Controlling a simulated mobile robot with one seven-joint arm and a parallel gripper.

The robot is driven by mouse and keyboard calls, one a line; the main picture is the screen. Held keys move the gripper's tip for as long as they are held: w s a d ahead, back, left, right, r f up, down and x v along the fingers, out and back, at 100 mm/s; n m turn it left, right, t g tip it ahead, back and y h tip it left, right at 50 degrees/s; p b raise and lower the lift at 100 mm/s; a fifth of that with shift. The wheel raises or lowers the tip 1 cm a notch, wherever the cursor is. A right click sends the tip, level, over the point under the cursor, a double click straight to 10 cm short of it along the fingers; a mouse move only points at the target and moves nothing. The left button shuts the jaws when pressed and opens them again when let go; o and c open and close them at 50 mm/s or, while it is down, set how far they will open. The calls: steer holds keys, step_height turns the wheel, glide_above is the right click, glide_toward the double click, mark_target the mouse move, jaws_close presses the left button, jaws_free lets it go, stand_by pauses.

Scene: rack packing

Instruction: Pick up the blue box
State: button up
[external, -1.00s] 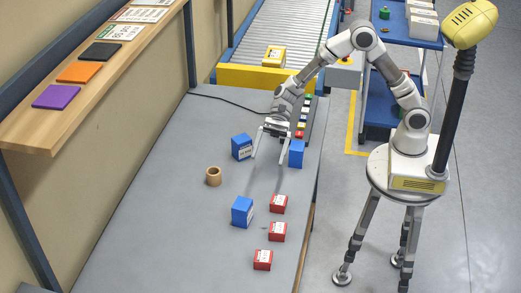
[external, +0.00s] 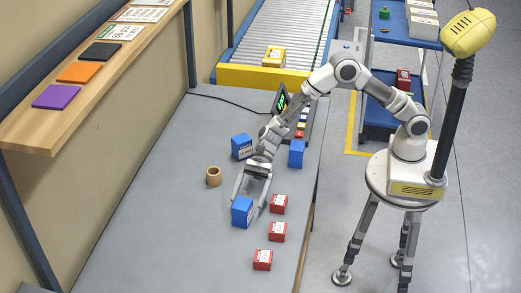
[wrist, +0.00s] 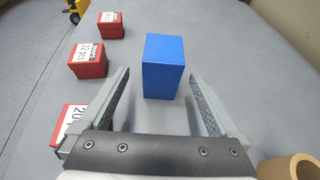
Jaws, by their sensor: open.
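A blue box (external: 241,213) stands upright on the grey table, the nearest of three blue boxes in the external view. My gripper (external: 248,203) is open and empty, its fingers pointing down toward this box. In the wrist view the blue box (wrist: 163,67) lies ahead of my open gripper (wrist: 158,75), in line with the gap between the fingertips. I cannot tell whether the fingers reach alongside it. Two other blue boxes stand further back, one on the left (external: 241,147) and one on the right (external: 296,153).
Three red boxes (external: 278,204) (external: 277,231) (external: 263,260) stand in a row to the right and front of the near blue box. A brown ring (external: 213,176) sits to the left. The grey table (external: 150,220) is clear at front left.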

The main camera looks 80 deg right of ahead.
mark_target(239, 220)
steer(key=b+x, duration=0.1)
steer(key=x, duration=0.4)
steer(key=shift+w+a, duration=0.15)
steer(key=shift+w, duration=0.05)
steer(key=shift+r, duration=0.1)
jaws_close()
